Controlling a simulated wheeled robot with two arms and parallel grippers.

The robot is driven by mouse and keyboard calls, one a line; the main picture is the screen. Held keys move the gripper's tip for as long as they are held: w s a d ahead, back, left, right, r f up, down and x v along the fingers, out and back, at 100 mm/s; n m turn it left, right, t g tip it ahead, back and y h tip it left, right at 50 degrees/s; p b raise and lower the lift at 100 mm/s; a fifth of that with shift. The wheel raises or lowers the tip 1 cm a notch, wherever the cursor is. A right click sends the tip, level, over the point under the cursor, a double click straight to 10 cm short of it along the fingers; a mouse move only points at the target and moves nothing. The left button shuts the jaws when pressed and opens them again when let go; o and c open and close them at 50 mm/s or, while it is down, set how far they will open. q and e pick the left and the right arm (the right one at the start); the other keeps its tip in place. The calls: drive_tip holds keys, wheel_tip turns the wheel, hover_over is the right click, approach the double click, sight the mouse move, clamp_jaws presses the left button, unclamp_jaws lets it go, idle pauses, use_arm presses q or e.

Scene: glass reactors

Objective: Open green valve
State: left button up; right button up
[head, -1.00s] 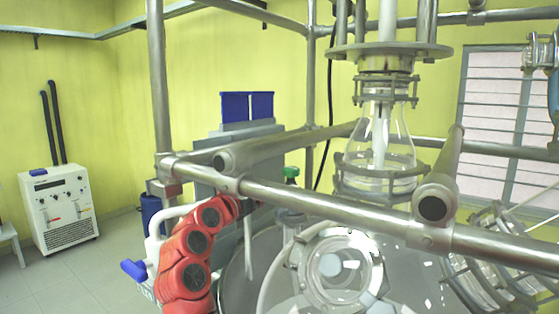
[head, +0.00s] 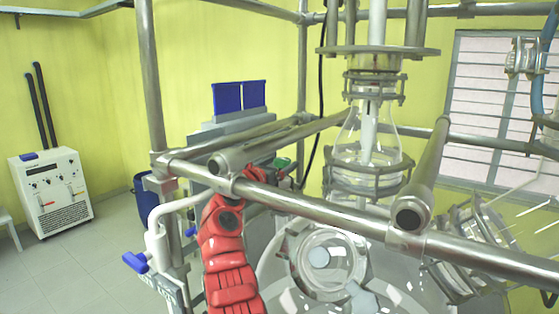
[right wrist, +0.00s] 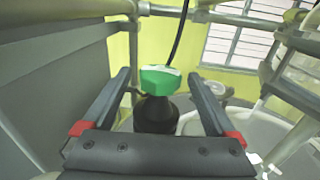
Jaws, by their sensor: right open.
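The green valve (right wrist: 160,81) is a green cap on a dark body (right wrist: 156,115), upright in the right wrist view. My right gripper (right wrist: 160,76) is open, one finger to the left of the cap and one to the right. A gap shows on each side, and the fingers hold nothing. In the head view the green valve (head: 283,162) shows as a small patch behind the steel frame bar, mostly hidden by the bar and my red right arm. My left gripper is not in view.
A steel pipe frame (head: 330,212) crosses in front of the valve. Glass reactor parts (head: 325,260) stand to its right, with a glass flask (head: 368,140) above. A blue-handled lever (head: 135,262) is at left. A white machine (head: 50,190) stands by the far wall.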

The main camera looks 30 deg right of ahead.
drive_tip(key=shift+w+d+f, duration=0.1)
drive_tip(key=c, duration=1.4)
drive_tip(key=shift+f+n+t+y, duration=0.3)
drive_tip(key=shift+t, duration=0.1)
drive_tip(key=shift+s+d+n+t+y, duration=0.1)
drive_tip(key=shift+s+n+t+y, duration=0.2)
drive_tip(key=shift+n+t+y, duration=0.5)
drive_tip(key=shift+s+d+r+n+t+y, duration=0.1)
drive_tip(key=shift+r+n+t+y, duration=0.05)
drive_tip(key=shift+n+t+y, duration=0.4)
drive_tip(key=shift+s+d+r+n+t+y, duration=0.1)
drive_tip(key=shift+n+t+y, duration=0.2)
drive_tip(key=shift+t, duration=0.45)
drive_tip(key=shift+a+n+t+y, duration=0.1)
drive_tip(key=shift+n+t+y, duration=0.2)
drive_tip(key=shift+n, duration=0.15)
drive_tip(key=shift+r, duration=0.1)
